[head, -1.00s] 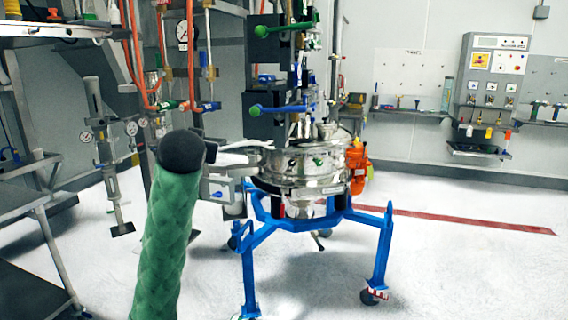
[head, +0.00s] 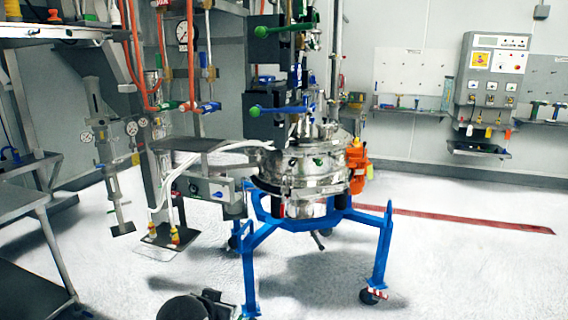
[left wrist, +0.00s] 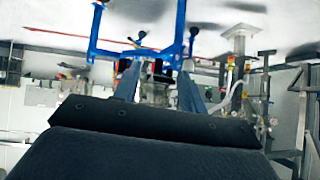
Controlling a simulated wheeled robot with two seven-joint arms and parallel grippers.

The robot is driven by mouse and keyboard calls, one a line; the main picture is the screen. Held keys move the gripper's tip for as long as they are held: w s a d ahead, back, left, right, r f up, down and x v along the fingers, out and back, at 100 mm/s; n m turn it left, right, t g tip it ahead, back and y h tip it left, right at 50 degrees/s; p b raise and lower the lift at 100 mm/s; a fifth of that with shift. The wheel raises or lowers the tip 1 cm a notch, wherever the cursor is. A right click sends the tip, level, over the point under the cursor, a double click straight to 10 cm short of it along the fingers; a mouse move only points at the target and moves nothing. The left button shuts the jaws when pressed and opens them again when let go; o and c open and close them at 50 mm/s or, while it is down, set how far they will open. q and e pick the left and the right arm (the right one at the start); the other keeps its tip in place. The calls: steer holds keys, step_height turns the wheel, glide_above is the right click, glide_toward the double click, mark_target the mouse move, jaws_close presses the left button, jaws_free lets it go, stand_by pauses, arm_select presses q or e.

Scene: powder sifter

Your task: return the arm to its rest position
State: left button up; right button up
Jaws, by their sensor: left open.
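My left gripper (left wrist: 160,84) shows in the left wrist view, its two blue-grey fingers apart with nothing held between them. That view is upside down, and the sifter's blue frame (left wrist: 135,50) appears beyond the fingers, apart from them. In the head view only a black part of my left arm (head: 183,308) shows at the bottom edge, low and in front of the sifter; the fingers cannot be made out there. The steel powder sifter (head: 300,172) stands on its blue wheeled frame (head: 262,238). My right gripper is in neither view.
An orange motor (head: 358,168) is on the sifter's right side. A grey shelf rack (head: 40,205) stands at the left. A control panel (head: 492,75) hangs on the back wall. The white floor at the front right is clear.

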arm_select(q)
steer(key=s+f+g, duration=0.3)
steer(key=s+f, duration=1)
steer(key=s, duration=0.2)
steer(key=s+d+f+g, duration=0.1)
steer(key=s+f+g, duration=0.3)
steer(key=s+f, duration=0.9)
steer(key=s+p, duration=0.1)
steer(key=s, duration=0.1)
steer(key=shift+s+n+g, duration=0.3)
steer(key=shift+s, duration=0.1)
